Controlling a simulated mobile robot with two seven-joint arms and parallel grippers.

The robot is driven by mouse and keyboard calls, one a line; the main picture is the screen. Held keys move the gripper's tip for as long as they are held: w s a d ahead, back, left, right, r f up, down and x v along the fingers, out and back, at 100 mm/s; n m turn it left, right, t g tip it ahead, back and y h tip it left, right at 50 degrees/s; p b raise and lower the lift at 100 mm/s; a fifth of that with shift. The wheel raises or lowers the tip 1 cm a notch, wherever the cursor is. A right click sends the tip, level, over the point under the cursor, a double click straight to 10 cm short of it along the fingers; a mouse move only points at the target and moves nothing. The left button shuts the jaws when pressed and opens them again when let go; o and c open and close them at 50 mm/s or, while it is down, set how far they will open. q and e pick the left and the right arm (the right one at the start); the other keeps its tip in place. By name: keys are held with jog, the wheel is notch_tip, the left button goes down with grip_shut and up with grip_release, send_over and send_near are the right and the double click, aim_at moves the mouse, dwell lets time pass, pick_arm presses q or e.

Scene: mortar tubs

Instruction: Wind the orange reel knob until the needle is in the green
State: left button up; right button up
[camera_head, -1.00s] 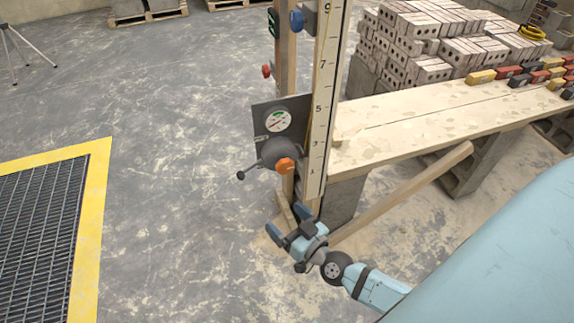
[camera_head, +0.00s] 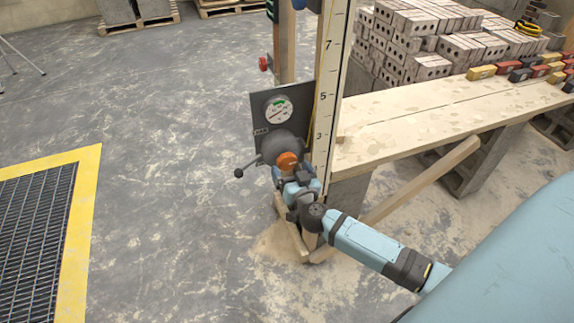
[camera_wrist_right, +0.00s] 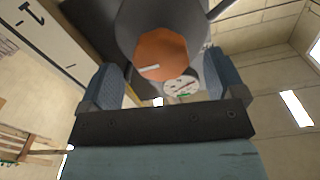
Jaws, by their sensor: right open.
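The orange reel knob (camera_head: 287,161) sits on the front of a dark grey round reel (camera_head: 275,147), which has a side crank ending in a dark ball (camera_head: 239,173). Above it is a round white gauge (camera_head: 278,110) with a green band at its top; the needle's exact reading is too small to tell. My right gripper (camera_head: 294,176) is open just below and in front of the knob. In the right wrist view the knob (camera_wrist_right: 162,54) lies ahead, between the two blue fingers and apart from them. The gauge (camera_wrist_right: 181,87) shows partly behind it. My left gripper is not in view.
A numbered measuring board (camera_head: 327,95) stands beside the reel. A plank bench (camera_head: 430,122) is to the right, with a slanting wooden brace (camera_head: 425,180). Bricks (camera_head: 425,45) are stacked behind. A yellow-edged floor grate (camera_head: 35,220) lies left; the floor between is clear.

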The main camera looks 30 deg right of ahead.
aim_at(288, 165)
jog(key=x, duration=0.2)
jog(key=shift+w, duration=0.3)
jog(key=shift+w+d, duration=0.15)
jog(key=shift+w, duration=0.35)
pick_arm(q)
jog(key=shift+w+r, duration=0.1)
pick_arm(e)
jog(key=c, duration=0.9)
jog(key=shift+c, duration=0.2)
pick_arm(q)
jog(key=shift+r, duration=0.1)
